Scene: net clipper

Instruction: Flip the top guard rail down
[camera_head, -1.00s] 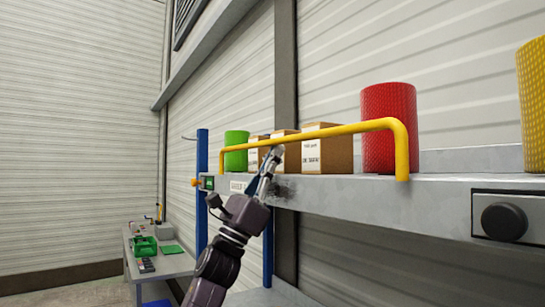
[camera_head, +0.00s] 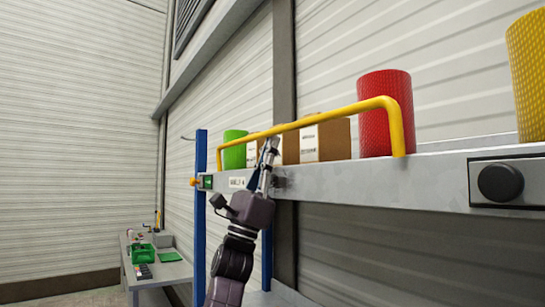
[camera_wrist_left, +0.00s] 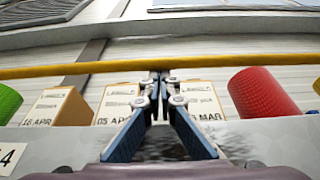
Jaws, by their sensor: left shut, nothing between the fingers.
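The right gripper does not show.
Behind the rail stand a green roll (camera_head: 234,150), several cardboard boxes (camera_head: 326,139) and a red roll (camera_head: 384,112). A yellow roll (camera_head: 527,75) is at the far right. A black knob (camera_head: 500,182) sits on the shelf front. A low table (camera_head: 160,272) stands at lower left.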

